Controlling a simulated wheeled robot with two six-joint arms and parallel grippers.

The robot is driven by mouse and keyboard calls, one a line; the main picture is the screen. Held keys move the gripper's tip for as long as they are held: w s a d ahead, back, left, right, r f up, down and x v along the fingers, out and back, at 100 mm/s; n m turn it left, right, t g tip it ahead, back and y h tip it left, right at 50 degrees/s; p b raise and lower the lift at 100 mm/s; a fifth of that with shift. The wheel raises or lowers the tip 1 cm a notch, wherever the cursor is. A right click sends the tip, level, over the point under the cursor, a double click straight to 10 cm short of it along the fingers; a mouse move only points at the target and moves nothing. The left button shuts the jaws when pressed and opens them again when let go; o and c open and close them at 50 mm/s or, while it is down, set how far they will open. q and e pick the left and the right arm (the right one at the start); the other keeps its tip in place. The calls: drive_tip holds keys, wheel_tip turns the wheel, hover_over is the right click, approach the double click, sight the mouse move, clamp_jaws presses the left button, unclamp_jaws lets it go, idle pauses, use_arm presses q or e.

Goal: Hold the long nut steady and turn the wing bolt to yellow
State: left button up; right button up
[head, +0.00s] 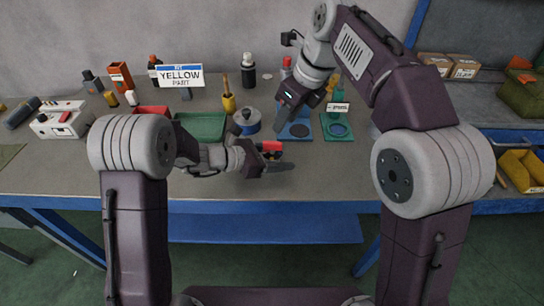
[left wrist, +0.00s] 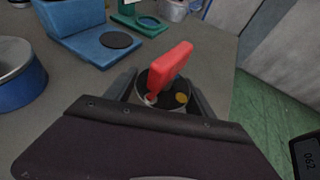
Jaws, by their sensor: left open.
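The wing bolt (left wrist: 172,68) has a red upright wing. In the left wrist view it stands on a round grey body with a dark top (left wrist: 168,88), which carries a yellow mark and a pale mark. I cannot tell whether this body is the long nut. My left gripper (left wrist: 162,98) is open, with one finger on each side of the round body; contact is unclear. In the head view the red wing (head: 270,146) shows just behind my left gripper (head: 280,166). My right gripper (head: 287,108) is above the blue stand, its jaws unclear.
A blue stand (left wrist: 85,38) and a green stand (head: 337,126) are behind. A blue round tin (head: 246,122) and a green tray (head: 202,126) lie to the left. The table's front edge is close to my left gripper.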

use_arm(q)
clamp_jaws()
use_arm(e)
drive_tip(key=shift+n, duration=0.4)
drive_tip(key=shift+c, duration=0.3)
drive_tip(key=s+a+f+n+g+y, duration=0.1)
drive_tip(key=s+a+n+g+y, duration=0.3)
drive_tip(key=n, duration=0.3)
use_arm(q)
drive_tip(key=shift+a, duration=0.1)
use_arm(e)
drive_tip(key=m+t+y, duration=0.1)
drive_tip(key=t+y, duration=0.2)
drive_tip(key=y, duration=0.3)
approach(276, 142)
drive_tip(key=x, duration=1.1)
drive_tip(key=shift+a, duration=0.1)
clamp_jaws()
